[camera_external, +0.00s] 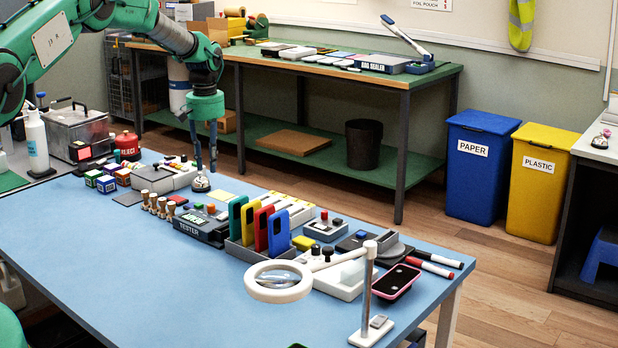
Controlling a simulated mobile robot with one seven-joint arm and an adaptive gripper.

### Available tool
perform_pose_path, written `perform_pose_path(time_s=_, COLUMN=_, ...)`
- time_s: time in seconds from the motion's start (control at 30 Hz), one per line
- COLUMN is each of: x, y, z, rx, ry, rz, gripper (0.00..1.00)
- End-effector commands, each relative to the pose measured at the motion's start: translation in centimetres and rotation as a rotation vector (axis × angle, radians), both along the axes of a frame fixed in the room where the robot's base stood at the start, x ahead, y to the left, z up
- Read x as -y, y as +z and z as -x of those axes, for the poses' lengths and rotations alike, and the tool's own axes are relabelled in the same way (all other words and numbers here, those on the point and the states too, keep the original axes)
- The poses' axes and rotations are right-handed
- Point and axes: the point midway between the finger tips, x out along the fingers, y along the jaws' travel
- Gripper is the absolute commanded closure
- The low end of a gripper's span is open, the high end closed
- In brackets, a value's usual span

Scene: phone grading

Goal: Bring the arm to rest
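My green arm (170,36) reaches in from the upper left and bends down over the blue table. My gripper (205,168) points straight down near the back edge of the table. Its two dark fingers look apart, with nothing visible between them. The fingertips are just above or behind a small silver dome like a desk bell (201,184); I cannot tell whether they touch it.
The blue table (190,290) is clear at the front left. A rack of coloured phones (262,226), a tester (201,226), stamps (160,205) and a ring magnifier (278,282) crowd its middle and right. A spray bottle (36,145) stands left. A workbench (400,83) stands behind.

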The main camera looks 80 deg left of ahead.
Motion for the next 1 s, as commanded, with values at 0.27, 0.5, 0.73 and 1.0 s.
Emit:
perform_pose_path(time_s=0.27, x=0.0, y=0.0, z=0.0, rx=0.0, ry=0.0, rz=0.0, gripper=0.74)
perform_pose_path(time_s=0.5, x=0.0, y=0.0, z=0.0, rx=0.0, ry=0.0, rz=0.0, gripper=0.74)
perform_pose_path(time_s=0.73, x=1.2, y=1.6, z=-1.4, rx=0.004, ry=-0.026, rz=-0.008, gripper=0.74)
perform_pose_path(time_s=1.0, x=6.6, y=7.7, z=-6.6, rx=0.019, ry=-0.131, rz=-0.039, gripper=0.74)
